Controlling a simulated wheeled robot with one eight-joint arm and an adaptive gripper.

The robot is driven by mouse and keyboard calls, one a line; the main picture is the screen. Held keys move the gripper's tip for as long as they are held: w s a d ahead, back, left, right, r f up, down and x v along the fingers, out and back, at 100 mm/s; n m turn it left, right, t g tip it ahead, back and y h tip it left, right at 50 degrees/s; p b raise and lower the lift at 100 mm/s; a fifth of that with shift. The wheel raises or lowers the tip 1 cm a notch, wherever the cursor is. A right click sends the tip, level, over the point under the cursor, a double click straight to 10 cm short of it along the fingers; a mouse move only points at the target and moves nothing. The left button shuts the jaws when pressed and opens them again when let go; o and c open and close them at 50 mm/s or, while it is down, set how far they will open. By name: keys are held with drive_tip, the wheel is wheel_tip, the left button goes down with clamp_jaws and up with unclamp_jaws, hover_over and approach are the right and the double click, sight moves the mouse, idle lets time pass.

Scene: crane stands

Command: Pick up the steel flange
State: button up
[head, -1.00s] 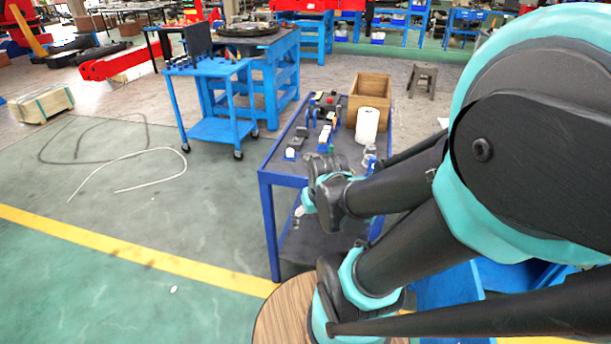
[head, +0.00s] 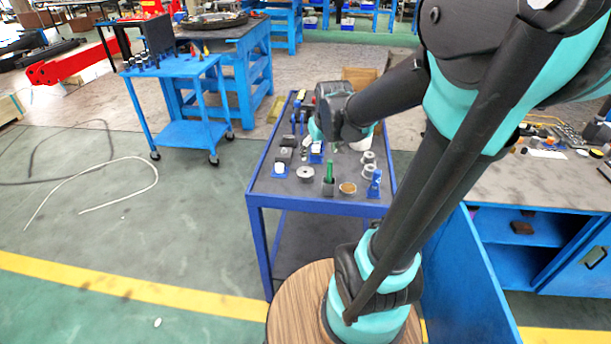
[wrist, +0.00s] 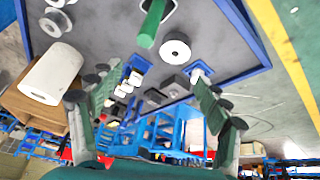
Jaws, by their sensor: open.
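A round, pale metal disc with a centre hole, which looks like the steel flange (wrist: 175,52), lies flat on the dark cart top in the wrist view. It also shows as a small disc near the cart's front in the head view (head: 305,173). My gripper (wrist: 150,75) is open and empty above the cart, its two fingers spread left and right in the wrist view. The disc is beyond the fingertips, slightly right of the middle, and nothing touches it. In the head view, my wrist hides most of the fingers.
A green-handled item (head: 329,172) stands close beside the disc. Two ring-shaped parts (head: 369,170), a brown-topped round container (head: 348,188) and a blue item (head: 375,184) are to its right. A white roll (wrist: 50,73) and wooden box (wrist: 30,103) are farther back. Small blocks (wrist: 155,97) stand nearby.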

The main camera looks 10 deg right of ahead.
drive_tip(key=w+a+r+n+g, duration=0.3)
drive_tip(key=w+r+n+g, duration=0.2)
drive_tip(key=w+r+n, duration=0.15)
hover_over(305, 171)
drive_tip(key=shift+m, duration=0.45)
wheel_tip(305, 171, down, 12)
drive_tip(key=shift+d+f, duration=0.15)
drive_tip(key=shift+f, duration=2.85)
clamp_jaws()
drive_tip(key=shift+r, duration=0.1)
